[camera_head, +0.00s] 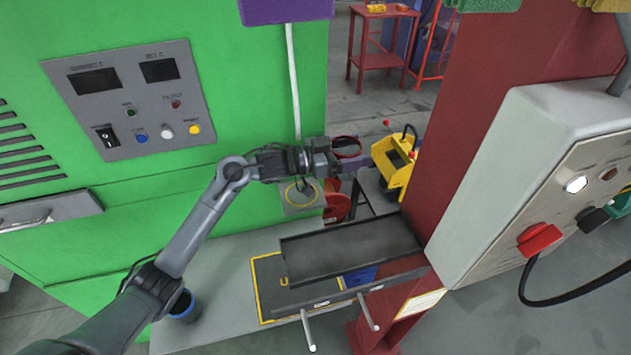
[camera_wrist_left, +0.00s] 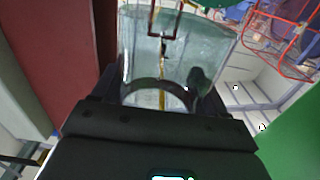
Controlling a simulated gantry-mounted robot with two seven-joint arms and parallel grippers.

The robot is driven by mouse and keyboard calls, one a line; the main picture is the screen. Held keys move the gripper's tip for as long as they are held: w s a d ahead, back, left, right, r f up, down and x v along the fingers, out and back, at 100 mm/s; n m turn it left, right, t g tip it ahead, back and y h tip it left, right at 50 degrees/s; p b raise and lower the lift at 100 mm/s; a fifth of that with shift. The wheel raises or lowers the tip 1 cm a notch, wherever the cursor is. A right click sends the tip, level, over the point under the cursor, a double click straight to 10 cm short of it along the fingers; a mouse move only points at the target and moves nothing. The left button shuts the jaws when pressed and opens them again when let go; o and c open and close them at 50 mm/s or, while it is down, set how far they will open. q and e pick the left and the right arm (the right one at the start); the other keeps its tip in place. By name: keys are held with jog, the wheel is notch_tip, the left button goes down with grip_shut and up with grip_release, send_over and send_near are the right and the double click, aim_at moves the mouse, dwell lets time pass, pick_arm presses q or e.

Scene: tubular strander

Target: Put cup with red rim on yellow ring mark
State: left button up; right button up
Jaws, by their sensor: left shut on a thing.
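The cup with red rim (camera_head: 346,141) is held in my left gripper (camera_head: 344,160), to the right of the green machine's front. Its red rim faces up; the gripper hides part of its body. In the left wrist view a pale, see-through body (camera_wrist_left: 165,50) fills the space between the fingers of my left gripper (camera_wrist_left: 160,98). The yellow ring mark (camera_head: 302,203) is on a small grey plate by the machine's lower right corner. It lies below and to the left of the held cup, partly behind the gripper. My right gripper is not in view.
A cup with a blue rim (camera_head: 184,306) stands on the grey table (camera_head: 225,250), beside my left arm. A dark metal tray (camera_head: 350,250) lies right of the table's middle. A yellow object (camera_head: 393,167) stands right of the held cup, near a red post (camera_head: 460,110).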

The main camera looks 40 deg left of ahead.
pick_arm(q)
jog(key=shift+s+a+f+b, duration=0.2)
jog(key=shift+s+a+f, duration=0.55)
jog(key=shift+a+f, duration=1)
jog(key=shift+s+a+f+b, duration=0.15)
jog(key=shift+s+a+f, duration=0.6)
jog(key=shift+a+f, duration=0.95)
jog(key=shift+s+a+f+b, duration=0.2)
jog(key=shift+s+a+f, duration=0.55)
jog(key=shift+a+f, duration=1)
jog(key=shift+d+f, duration=0.15)
jog(key=shift+f, duration=0.15)
jog(key=o, duration=0.8)
jog(key=v, duration=1.2)
